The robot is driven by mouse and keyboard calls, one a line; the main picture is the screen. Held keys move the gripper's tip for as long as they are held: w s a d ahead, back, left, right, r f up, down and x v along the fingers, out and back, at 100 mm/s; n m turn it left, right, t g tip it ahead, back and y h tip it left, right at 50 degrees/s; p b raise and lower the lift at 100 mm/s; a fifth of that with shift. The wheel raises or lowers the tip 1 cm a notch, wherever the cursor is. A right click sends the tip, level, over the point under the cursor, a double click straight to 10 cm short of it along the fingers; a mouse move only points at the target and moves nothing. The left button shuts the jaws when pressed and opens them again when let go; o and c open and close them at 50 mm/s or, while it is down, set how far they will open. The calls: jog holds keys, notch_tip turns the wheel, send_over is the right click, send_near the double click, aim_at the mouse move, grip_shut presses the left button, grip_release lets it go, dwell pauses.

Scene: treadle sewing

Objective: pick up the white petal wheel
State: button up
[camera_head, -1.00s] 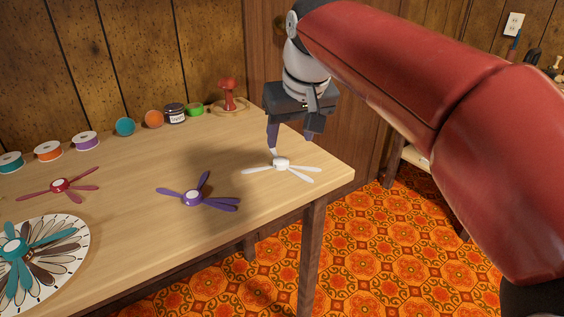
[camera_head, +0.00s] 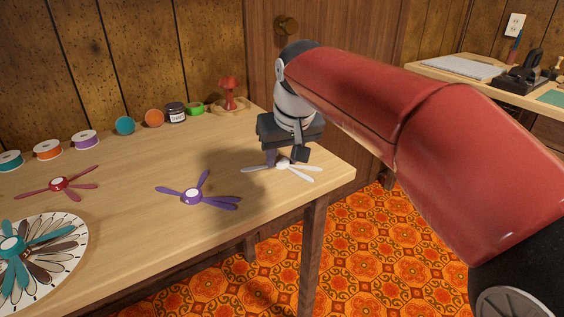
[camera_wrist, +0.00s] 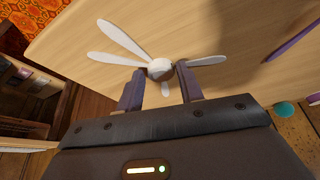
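The white petal wheel (camera_head: 284,164) lies on the right end of the wooden table, its petals spread around a round hub. It also shows in the wrist view (camera_wrist: 125,39), where its hub sits between or just beyond my fingertips. My gripper (camera_head: 284,158) is down at the wheel from above. In the wrist view my gripper (camera_wrist: 171,77) has its two fingers apart, one on each side of the hub. I cannot tell whether the fingers touch the hub. The wheel appears to rest on the tabletop.
A purple petal wheel (camera_head: 193,196) and a red one (camera_head: 58,184) lie to the left. A round patterned plate (camera_head: 72,238) holds a teal wheel (camera_head: 12,246). Spools, jars and a red stand (camera_head: 229,95) line the back edge. The table's right edge is close to the white wheel.

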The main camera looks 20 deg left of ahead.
jog(key=c, duration=0.6)
jog(key=shift+o, duration=0.2)
jog(key=shift+r, duration=0.1)
notch_tip(320, 180, up, 18)
jog(key=f+p, duration=0.1)
jog(key=p, duration=0.4)
jog(key=b, duration=0.8)
send_over(284, 163)
jog(key=shift+f, duration=4.1)
jog(key=shift+w, duration=0.1)
